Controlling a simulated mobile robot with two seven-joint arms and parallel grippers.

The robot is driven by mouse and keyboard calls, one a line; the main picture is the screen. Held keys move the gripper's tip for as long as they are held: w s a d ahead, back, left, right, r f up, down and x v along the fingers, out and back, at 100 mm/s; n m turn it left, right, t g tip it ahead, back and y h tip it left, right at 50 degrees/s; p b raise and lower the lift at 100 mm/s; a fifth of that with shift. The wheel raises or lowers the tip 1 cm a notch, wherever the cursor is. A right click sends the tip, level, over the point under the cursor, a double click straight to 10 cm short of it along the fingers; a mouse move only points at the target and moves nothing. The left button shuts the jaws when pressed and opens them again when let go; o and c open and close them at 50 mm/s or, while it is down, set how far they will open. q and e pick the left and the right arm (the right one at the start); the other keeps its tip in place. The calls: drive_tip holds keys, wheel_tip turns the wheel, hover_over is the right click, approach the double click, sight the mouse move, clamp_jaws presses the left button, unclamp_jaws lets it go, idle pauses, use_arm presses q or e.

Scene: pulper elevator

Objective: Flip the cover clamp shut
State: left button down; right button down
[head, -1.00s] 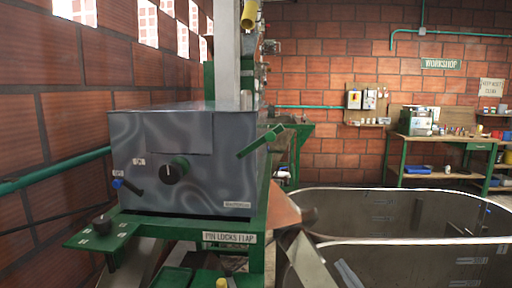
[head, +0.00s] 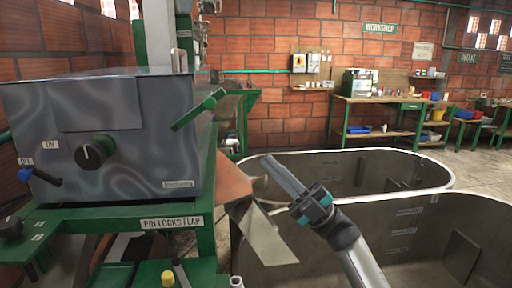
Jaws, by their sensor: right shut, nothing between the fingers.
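The grey metal machine housing (head: 150,125) stands at the left on a green frame. A green lever (head: 200,109), which looks like the cover clamp, sticks out at its right side, slanting up to the right. My right gripper (head: 268,160) is shut and empty. It points up and to the left, below and to the right of the lever and apart from it. My left gripper is not in view.
A copper-coloured chute (head: 233,180) and a metal flap sit below. Large grey tanks (head: 400,235) fill the right. A workbench (head: 375,100) stands behind.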

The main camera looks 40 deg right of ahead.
drive_tip(key=p, duration=0.2)
approach(215, 105)
drive_tip(key=x, duration=0.5)
drive_tip(key=shift+w+a+r, duration=0.4)
drive_tip(key=shift+w+a, duration=0.1)
drive_tip(key=shift+w, duration=0.15)
drive_tip(key=shift+p, duration=0.35)
drive_tip(key=shift+r+n+g+p, duration=0.3)
drive_tip(key=shift+r+g+p, duration=0.25)
drive_tip(key=shift+p, duration=0.5)
drive_tip(key=w+a+r+n+g+h+p, duration=0.2)
drive_tip(key=a+r+g+p, duration=0.3)
drive_tip(key=p, duration=1)
drive_tip(key=shift+w+r+h, duration=0.45)
drive_tip(key=shift+r+h, duration=0.2)
drive_tip(key=shift+h, duration=0.15)
drive_tip(key=shift+r, duration=0.15)
